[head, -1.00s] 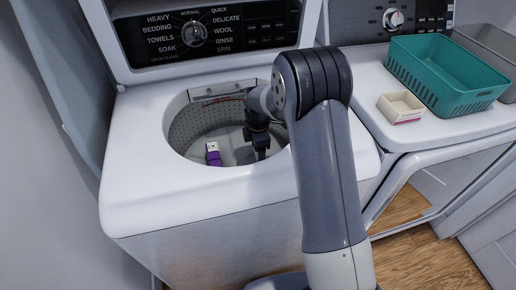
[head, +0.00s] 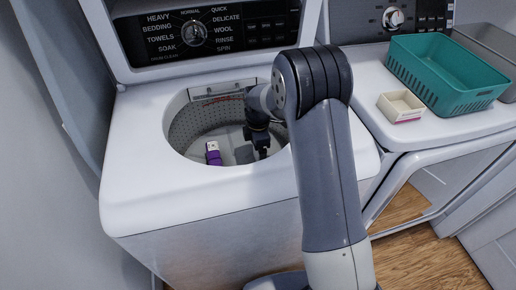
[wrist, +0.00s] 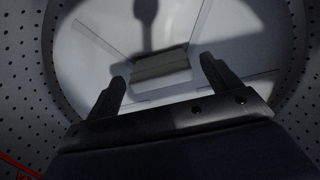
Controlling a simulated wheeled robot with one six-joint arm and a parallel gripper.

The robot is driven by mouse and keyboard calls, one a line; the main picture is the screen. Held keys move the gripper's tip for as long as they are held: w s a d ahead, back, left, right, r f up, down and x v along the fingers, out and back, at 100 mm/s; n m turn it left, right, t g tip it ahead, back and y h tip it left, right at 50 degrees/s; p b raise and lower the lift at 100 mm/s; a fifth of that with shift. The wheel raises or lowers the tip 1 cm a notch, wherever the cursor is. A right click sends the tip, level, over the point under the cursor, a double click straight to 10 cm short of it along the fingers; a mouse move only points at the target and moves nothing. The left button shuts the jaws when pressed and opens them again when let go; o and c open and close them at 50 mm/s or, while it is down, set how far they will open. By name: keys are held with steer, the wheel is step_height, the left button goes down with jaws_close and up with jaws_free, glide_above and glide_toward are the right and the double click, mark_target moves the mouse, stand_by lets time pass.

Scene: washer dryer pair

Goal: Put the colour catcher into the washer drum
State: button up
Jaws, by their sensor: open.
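The open top-loading washer (head: 150,190) has its drum (head: 195,130) in view. My gripper (head: 262,153) is inside the drum at its right side, pointing down. In the wrist view its two fingers (wrist: 165,80) are spread apart with nothing clamped between them. A flat grey, sheet-like piece (wrist: 160,70) lies beyond the fingertips in the drum; it may be the colour catcher, but I cannot tell for sure. A grey patch (head: 244,154) shows beside the gripper in the head view.
The drum's rim surrounds my arm closely. To the right, the dryer top (head: 440,128) carries a small open white box with a pink label (head: 402,106), a teal basket (head: 445,75) and a grey bin (head: 492,50). The washer's control panel (head: 210,32) stands behind the opening.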

step_height(320, 180, up, 12)
steer(key=shift+r, duration=0.2)
stand_by(0.4)
step_height(320, 180, down, 14)
steer(key=shift+r+b, duration=0.25)
steer(key=shift+b, duration=0.4)
steer(key=shift+r, duration=0.4)
steer(key=shift+f, duration=0.15)
step_height(320, 180, up, 28)
steer(key=p, duration=1.9)
steer(key=shift+s+d, duration=0.2)
steer(key=shift+d, duration=0.05)
